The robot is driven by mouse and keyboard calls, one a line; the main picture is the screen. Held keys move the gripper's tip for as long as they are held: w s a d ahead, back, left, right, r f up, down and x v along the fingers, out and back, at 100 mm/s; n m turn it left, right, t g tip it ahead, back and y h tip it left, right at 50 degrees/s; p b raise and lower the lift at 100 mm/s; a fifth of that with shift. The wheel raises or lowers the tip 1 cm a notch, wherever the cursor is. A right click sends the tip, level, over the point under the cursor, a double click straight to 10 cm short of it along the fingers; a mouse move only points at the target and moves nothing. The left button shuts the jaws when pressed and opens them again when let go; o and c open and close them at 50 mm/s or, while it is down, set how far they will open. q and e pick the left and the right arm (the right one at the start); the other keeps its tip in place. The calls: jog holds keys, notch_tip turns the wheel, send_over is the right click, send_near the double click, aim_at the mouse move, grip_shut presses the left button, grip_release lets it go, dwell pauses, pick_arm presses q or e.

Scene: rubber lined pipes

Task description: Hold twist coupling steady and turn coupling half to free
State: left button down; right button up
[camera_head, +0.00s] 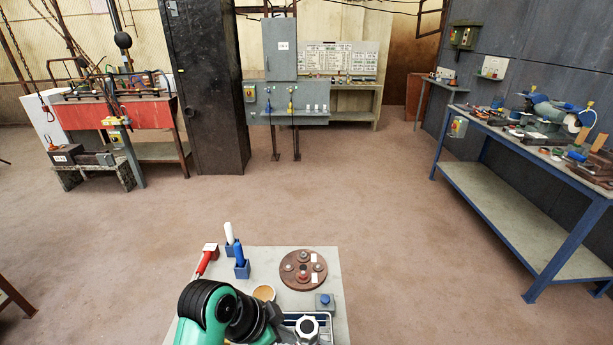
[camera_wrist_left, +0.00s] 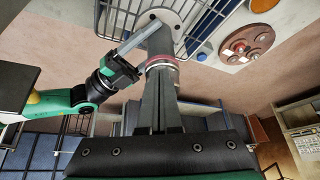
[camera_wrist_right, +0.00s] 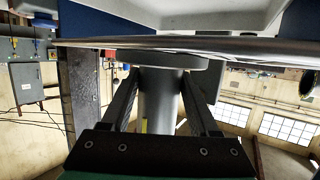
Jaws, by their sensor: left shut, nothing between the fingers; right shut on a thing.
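The twist coupling (camera_head: 307,325) shows in the head view at the table's front edge, by a wire rack, with a pale lobed top. In the left wrist view its grey body (camera_wrist_left: 160,42) has a pale flange and a pinkish ring. My left gripper (camera_wrist_left: 160,75) is shut and empty, its fingertips at or near the ring; I cannot tell whether they touch. My right gripper (camera_wrist_right: 163,78) is shut on the coupling's grey cylinder (camera_wrist_right: 163,105), just under a broad flange. It comes in beside the coupling in the left wrist view. The fingertips' contact is partly hidden.
The table (camera_head: 335,262) carries a brown disc (camera_head: 303,268) with small parts, a blue button box (camera_head: 324,301), blue holders with white and blue sticks (camera_head: 238,255), and a red-handled tool (camera_head: 207,260). The wire rack (camera_wrist_left: 205,20) stands close around the coupling. Open floor lies beyond.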

pick_arm(q)
notch_tip(320, 180, up, 6)
dwell(0.5)
pick_arm(e)
jog(key=shift+d+r, duration=0.1)
jog(key=o, duration=1.1)
jog(key=shift+c, duration=0.2)
